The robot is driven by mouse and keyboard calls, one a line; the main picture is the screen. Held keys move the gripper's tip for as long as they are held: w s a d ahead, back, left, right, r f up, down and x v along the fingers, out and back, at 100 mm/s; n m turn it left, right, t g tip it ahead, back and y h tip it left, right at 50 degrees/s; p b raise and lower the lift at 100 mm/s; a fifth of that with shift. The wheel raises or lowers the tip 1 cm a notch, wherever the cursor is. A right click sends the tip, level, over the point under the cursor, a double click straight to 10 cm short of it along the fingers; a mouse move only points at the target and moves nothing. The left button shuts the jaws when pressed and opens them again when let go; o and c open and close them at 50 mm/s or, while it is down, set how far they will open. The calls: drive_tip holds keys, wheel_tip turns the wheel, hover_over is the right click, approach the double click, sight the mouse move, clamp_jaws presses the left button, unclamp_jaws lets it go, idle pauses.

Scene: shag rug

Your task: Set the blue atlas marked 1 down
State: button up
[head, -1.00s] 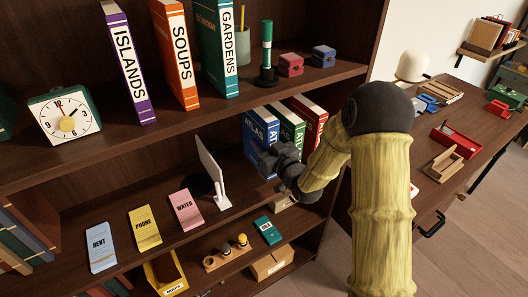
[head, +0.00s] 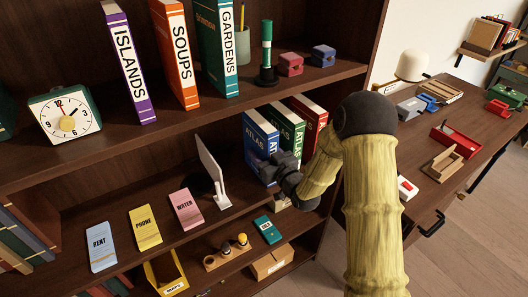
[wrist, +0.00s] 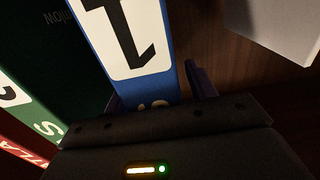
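The blue atlas marked 1 (head: 259,132) stands upright on the middle shelf, left of the green atlas (head: 287,123) and the red atlas (head: 313,117). My gripper (head: 275,163) is at the lower front of the blue atlas and hides part of its spine. In the wrist view, the blue atlas (wrist: 127,40) shows a large black 1 on a white label. The fingers of my gripper (wrist: 155,92) are spread on either side of its spine, with a narrow gap at the right finger. The green and red spines show at the left there.
A white upright panel (head: 213,172) stands left of the atlases with free shelf between. Cards marked RENT (head: 101,247), PHONE (head: 145,227) and WATER (head: 186,209) lean further left. The shelf above holds ISLANDS, SOUPS and GARDENS. A desk (head: 470,135) is at the right.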

drive_tip(key=shift+r, duration=0.15)
drive_tip(key=b+v, duration=0.1)
drive_tip(key=v, duration=1.1)
drive_tip(key=shift+b, duration=0.3)
drive_tip(key=s+d+f+m+g+h, duration=0.35)
drive_tip(key=d+g+h, duration=0.25)
drive_tip(key=d+h, duration=0.25)
drive_tip(key=s+d+r+m+g+h, duration=0.1)
drive_tip(key=s+g, duration=0.5)
drive_tip(key=s, duration=0.7)
drive_tip(key=shift+s+d+r+m, duration=0.35)
drive_tip(key=shift+d+r+m, duration=0.35)
drive_tip(key=shift+m, duration=0.45)
